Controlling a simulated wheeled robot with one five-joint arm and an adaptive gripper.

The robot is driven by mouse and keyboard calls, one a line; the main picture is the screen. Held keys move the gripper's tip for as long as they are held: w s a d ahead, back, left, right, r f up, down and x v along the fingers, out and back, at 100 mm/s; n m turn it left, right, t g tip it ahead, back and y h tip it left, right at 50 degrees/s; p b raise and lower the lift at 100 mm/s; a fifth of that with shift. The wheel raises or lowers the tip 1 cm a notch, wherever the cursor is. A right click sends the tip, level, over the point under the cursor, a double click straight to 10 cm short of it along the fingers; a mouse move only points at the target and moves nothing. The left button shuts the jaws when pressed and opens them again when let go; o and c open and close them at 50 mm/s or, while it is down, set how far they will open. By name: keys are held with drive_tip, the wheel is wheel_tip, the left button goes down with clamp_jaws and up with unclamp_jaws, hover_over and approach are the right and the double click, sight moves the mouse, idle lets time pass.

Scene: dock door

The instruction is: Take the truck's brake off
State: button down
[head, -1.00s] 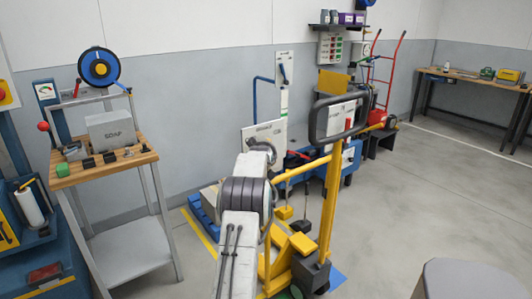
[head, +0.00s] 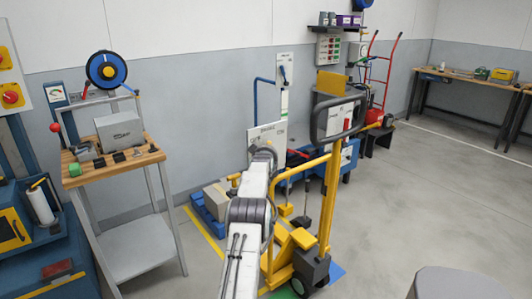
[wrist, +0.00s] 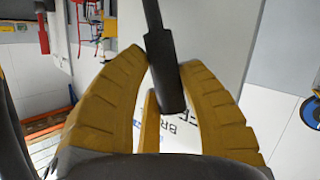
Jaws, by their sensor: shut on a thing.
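My gripper and the lever cannot be made out clearly in the head view, where my arm covers that area.
A wooden-topped stand (head: 150,155) with a grey box (head: 119,130) is at left. A blue pallet (head: 207,208) lies by the wall. A red hand truck (head: 380,75) and a workbench (head: 470,83) are at the back. The floor at right is largely clear.

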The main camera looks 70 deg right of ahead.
drive_tip(key=shift+w+a, duration=0.1)
drive_tip(key=c, duration=1)
unclamp_jaws()
drive_tip(key=shift+c, duration=0.2)
drive_tip(key=shift+a, duration=0.1)
drive_tip(key=shift+a+r, duration=0.1)
drive_tip(key=v, duration=1.1)
drive_tip(key=shift+a, duration=0.3)
